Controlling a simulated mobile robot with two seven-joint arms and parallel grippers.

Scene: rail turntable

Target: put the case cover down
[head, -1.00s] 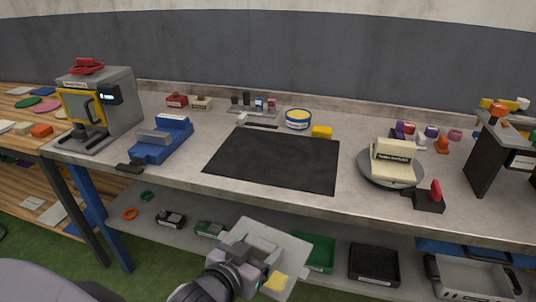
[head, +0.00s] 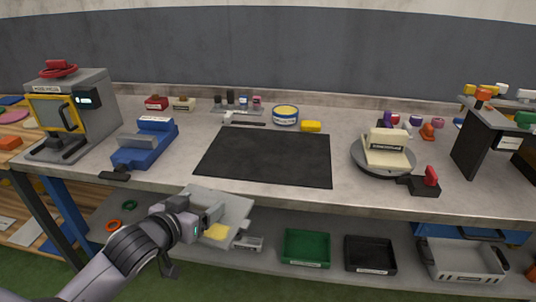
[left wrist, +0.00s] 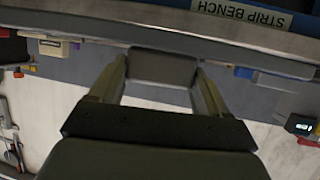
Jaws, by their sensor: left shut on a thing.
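My left gripper (head: 207,222) is shut on a light grey, flat case cover (head: 232,204) with a yellow patch on it. The cover is tilted and overlaps the bench's front edge in the head view, below the left part of the black mat (head: 262,158). I cannot tell exactly how far it is from the bench. In the left wrist view, the two fingers (left wrist: 160,88) stand on either side of a dark grey block, and the rest of the cover is hard to make out. My right gripper is not in view.
The black mat is bare. A blue fixture (head: 145,146) and a grey machine (head: 72,115) stand left of it. A round turntable (head: 363,164) with a cream block (head: 387,142) and red-handled switch (head: 431,178) stand right. Green (head: 305,249) and black bins (head: 370,255) sit on the lower shelf.

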